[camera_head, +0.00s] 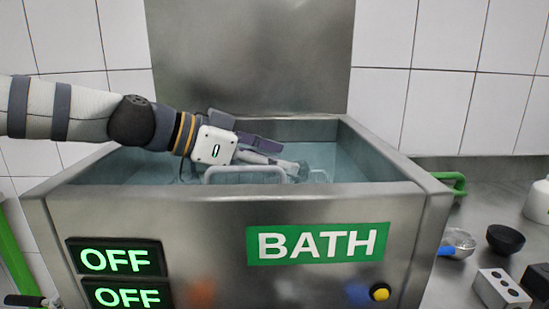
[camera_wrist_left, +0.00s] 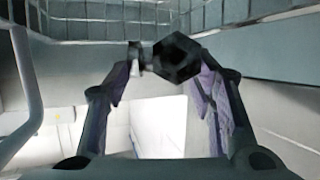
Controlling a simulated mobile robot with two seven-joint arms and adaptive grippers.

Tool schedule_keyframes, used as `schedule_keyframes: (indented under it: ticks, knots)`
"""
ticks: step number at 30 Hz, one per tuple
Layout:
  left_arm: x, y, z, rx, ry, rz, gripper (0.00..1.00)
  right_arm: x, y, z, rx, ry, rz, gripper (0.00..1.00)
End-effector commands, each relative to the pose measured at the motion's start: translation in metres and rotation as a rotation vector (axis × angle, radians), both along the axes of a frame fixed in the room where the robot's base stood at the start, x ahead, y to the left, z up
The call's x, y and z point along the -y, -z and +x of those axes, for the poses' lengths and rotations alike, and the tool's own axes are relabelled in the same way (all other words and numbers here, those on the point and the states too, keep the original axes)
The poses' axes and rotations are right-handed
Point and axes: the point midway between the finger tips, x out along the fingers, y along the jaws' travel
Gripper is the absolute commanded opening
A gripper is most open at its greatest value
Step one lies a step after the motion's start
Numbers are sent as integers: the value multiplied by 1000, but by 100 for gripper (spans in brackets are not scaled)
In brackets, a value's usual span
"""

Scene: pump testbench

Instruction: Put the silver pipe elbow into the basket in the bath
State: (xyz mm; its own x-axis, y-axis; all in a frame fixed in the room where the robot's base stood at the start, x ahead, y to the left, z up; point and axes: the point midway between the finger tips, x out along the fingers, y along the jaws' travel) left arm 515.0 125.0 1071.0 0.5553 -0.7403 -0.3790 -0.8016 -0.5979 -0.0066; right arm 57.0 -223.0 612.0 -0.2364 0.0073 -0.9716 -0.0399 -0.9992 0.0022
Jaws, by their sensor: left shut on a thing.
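My left gripper (camera_head: 285,166) reaches from the left over the rim into the bath (camera_head: 150,215). In the left wrist view its two fingers (camera_wrist_left: 163,66) are shut on the pipe elbow (camera_wrist_left: 178,58), which looks dark there and shows a hexagonal end. In the head view the elbow (camera_head: 299,171) is small and partly hidden at the fingertips. The basket's pale wire handle (camera_head: 243,171) stands up behind the bath's front wall. The basket's mesh (camera_wrist_left: 95,12) shows beyond the elbow in the left wrist view. I cannot tell whether elbow and basket touch. My right gripper is out of view.
The bath's front wall hides most of the basket. A metal back panel (camera_head: 250,55) rises behind the bath. On the right counter are a strainer (camera_head: 459,240), a black bowl (camera_head: 506,239) and a white block with holes (camera_head: 500,289).

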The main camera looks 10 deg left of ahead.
Motion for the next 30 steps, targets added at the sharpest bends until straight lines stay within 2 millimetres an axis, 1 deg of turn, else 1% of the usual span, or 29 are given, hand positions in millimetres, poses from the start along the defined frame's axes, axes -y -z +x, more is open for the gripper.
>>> schedule_keyframes:
  ticks: [3,11,12,14,23,26,30]
  knots:
    - [0,5,0,-3,1,-1,18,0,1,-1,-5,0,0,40]
    - [0,11,0,-4,0,0,18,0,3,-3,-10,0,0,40]
    - [0,12,0,-5,-1,0,57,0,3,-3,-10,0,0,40]
    - [0,13,0,-7,0,0,70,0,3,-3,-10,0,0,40]
    - [0,15,0,-13,0,1,70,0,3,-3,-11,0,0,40]
    - [0,0,-1,-6,0,2,70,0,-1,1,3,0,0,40]
    - [-26,-20,-20,4,-3,-3,70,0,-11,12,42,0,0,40]
